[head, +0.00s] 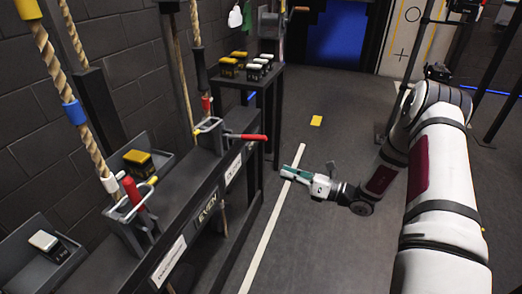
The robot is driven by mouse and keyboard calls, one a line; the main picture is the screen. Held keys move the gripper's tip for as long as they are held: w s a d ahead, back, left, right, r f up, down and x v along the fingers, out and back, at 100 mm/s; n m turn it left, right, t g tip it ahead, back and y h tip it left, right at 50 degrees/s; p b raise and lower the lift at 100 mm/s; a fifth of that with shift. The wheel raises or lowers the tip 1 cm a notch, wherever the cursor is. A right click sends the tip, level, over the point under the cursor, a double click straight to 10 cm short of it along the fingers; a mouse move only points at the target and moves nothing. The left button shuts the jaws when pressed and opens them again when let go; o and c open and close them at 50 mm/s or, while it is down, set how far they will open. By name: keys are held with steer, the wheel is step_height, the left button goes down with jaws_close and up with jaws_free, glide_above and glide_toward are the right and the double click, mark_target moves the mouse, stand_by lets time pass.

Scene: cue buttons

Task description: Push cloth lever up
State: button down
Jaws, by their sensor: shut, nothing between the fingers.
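Two levers with red handles are mounted on a dark rail at the left. The farther lever (242,136) lies about level, pointing right, by a rope. The nearer lever (130,191) is tilted upward beside another rope. My gripper (291,172) is shut and empty. It hangs over the floor to the right of the rail, apart from both levers and nearer the farther one.
The dark rail (167,219) runs along the brick wall. Open floor with a white line (262,240) lies right of the rail.

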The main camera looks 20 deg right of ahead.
steer(key=b, duration=0.2)
glide_toward(244, 137)
steer(key=shift+w+a+f, duration=0.4)
steer(key=shift+a+f, duration=0.3)
steer(key=shift+a, duration=0.05)
steer(key=shift+w+a+f, duration=0.4)
steer(key=shift+a+f, duration=0.3)
steer(key=shift+r, duration=0.1)
steer(key=shift+r+g+p, duration=0.3)
steer(key=shift+r+p, duration=0.15)
steer(key=shift+p, duration=0.25)
